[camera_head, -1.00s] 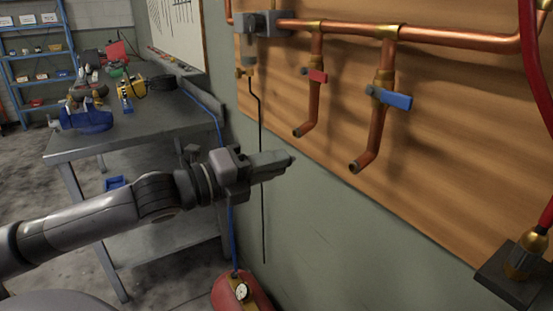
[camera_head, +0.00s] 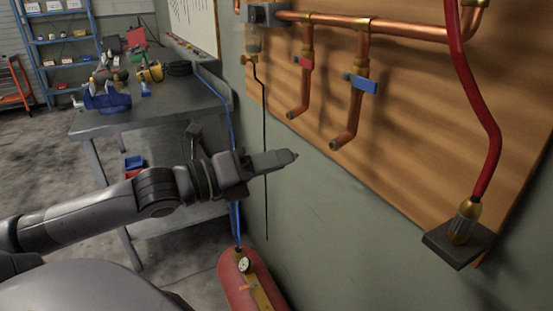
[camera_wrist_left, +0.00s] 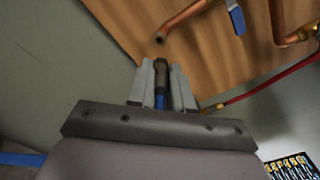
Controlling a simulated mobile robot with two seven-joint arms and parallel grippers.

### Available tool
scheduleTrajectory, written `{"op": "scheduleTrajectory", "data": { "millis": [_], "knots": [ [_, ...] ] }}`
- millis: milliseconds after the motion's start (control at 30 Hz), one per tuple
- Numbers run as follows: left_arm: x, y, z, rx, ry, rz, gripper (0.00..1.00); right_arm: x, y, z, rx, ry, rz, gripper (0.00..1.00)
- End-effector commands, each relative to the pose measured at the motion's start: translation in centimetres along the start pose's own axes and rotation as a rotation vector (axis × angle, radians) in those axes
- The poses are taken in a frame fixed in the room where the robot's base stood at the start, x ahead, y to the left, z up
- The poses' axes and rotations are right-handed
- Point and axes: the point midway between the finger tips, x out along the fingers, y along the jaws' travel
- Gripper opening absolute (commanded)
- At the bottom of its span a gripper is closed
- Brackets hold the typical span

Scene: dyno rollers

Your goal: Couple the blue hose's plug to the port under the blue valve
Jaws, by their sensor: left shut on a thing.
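My left gripper (camera_head: 280,158) is shut on the blue hose's plug, a dark cylinder (camera_wrist_left: 161,70) with a blue hose end (camera_wrist_left: 160,101) between the fingers in the wrist view. In the head view, the plug's tip shows just past the fingertips. The blue valve (camera_head: 361,83) sits on a copper pipe on the wooden board. The open pipe end below it is the port (camera_head: 339,143), to the right of and slightly above the plug in the head view, apart from it. In the wrist view, an open copper end (camera_wrist_left: 161,38) lies just beyond the plug. My right gripper is out of view.
A red valve (camera_head: 303,62) with its own pipe end is left of the blue one. A red hose (camera_head: 482,110) ends in a brass fitting on a dark block (camera_head: 458,247). A red tank (camera_head: 240,285) stands below, and a workbench (camera_head: 150,118) at left.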

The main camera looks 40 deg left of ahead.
Motion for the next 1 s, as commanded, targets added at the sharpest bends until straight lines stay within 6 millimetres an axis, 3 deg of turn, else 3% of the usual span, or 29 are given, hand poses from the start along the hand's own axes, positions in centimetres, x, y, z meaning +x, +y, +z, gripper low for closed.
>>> {"op": "scheduleTrajectory", "data": {
  "millis": [400,1000],
  "knots": [
    [2.1,0.1,-0.1,0.006,-0.003,-0.004,0.0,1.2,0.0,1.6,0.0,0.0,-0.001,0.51],
    [6.1,-0.1,0.2,0.001,-0.003,0.0,0.0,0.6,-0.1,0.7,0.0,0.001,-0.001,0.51]
  ]
}}
